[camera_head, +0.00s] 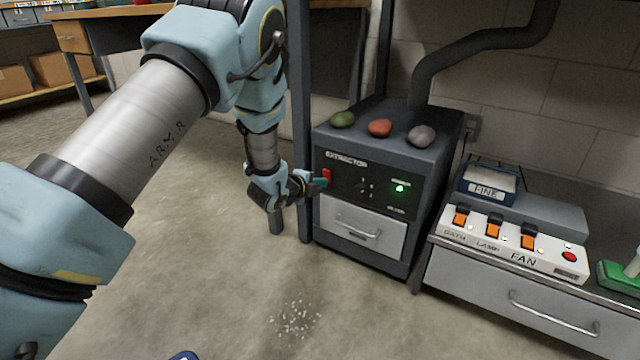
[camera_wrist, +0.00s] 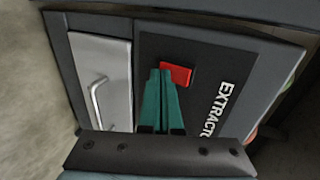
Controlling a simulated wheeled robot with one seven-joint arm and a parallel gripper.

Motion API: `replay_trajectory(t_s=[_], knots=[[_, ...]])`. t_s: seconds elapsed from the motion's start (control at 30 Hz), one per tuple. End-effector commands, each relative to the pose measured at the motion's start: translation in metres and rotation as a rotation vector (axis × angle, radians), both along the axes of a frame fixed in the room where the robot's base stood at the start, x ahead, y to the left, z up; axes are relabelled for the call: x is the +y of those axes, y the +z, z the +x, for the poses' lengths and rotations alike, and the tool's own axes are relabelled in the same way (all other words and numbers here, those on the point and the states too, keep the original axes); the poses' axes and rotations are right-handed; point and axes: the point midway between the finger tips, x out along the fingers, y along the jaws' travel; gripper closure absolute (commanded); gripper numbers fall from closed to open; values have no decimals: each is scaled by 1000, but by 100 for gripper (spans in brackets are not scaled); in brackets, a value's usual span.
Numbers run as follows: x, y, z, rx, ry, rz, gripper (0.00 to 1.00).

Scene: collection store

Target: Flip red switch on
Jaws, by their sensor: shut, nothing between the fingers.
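The red switch (camera_head: 326,176) is on the left of the dark front panel of the extractor box (camera_head: 345,218), under the EXTRACTOR label. A green light (camera_head: 399,188) glows at the right of that panel. My gripper (camera_head: 318,184) is shut and empty, with its tips right at the red switch. In the wrist view, the shut teal fingers of my gripper (camera_wrist: 161,76) overlap the lower left part of the red switch (camera_wrist: 178,73). I cannot tell whether they touch it.
Green (camera_head: 342,119), red (camera_head: 380,128) and grey (camera_head: 421,135) stones lie on top of the extractor, beside a dark duct (camera_head: 424,85). A white switch box (camera_head: 510,247) marked FAN stands on the drawer unit to the right. Open floor (camera_head: 220,290) lies in front.

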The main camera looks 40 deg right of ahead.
Motion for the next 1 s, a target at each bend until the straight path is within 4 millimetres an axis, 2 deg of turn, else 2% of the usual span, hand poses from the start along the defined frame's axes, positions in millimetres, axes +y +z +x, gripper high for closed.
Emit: replay_trajectory(t_s=[0.27, 0.6, 1.0], knots=[[-1, 2, 0, -1, 0, -2, 100], [-1, 17, 0, -2, -1, -4, 100], [-1, 17, 0, -1, 0, -2, 100]])
